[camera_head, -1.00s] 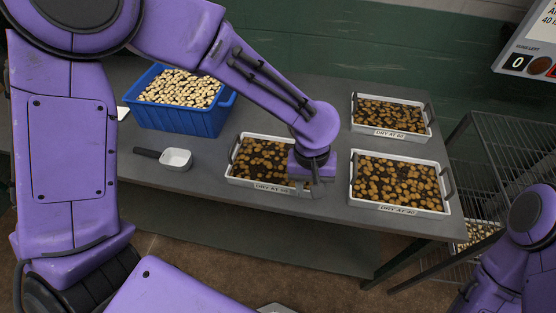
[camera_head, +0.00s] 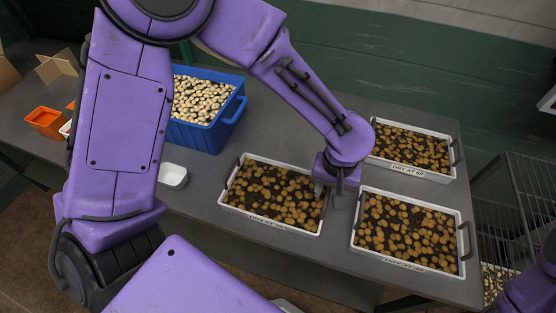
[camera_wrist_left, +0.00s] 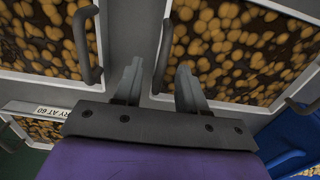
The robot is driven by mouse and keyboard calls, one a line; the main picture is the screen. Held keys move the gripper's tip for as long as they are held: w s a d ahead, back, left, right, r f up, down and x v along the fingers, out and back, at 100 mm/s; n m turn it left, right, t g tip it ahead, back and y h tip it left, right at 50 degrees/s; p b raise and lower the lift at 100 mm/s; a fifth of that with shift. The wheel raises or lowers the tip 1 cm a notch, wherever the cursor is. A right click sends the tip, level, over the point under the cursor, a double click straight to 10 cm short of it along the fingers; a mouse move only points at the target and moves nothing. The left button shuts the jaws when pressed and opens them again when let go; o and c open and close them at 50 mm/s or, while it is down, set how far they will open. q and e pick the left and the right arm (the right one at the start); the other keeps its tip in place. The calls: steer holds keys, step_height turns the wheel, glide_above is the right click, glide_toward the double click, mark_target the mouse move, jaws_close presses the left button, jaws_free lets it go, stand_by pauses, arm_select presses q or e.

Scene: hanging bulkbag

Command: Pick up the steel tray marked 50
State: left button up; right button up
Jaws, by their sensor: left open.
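Three steel trays of brown mushroom-like pieces stand on the grey table. The front-left tray (camera_head: 232,206) has a blurred label on its front that I cannot read surely. The front-right tray (camera_head: 405,263) also has a label too small to read surely. The back tray (camera_head: 432,176) is marked 60. My left gripper (camera_head: 333,190) is open at the right end of the front-left tray. In the left wrist view its jaws (camera_wrist_left: 160,80) lie on either side of that tray's dark handle (camera_wrist_left: 163,50). Whether they touch it is unclear. My right gripper is out of view.
A blue crate (camera_head: 214,136) of pale pieces stands behind on the left. A white scoop (camera_head: 173,176) lies in front of it. Orange bins (camera_head: 45,121) are at far left. A wire rack (camera_head: 510,205) stands at right. The gap between the front trays is narrow.

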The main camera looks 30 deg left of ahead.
arm_select(q)
steer(key=f, duration=0.4)
steer(key=shift+s, duration=0.2)
jaws_close()
stand_by(1.1)
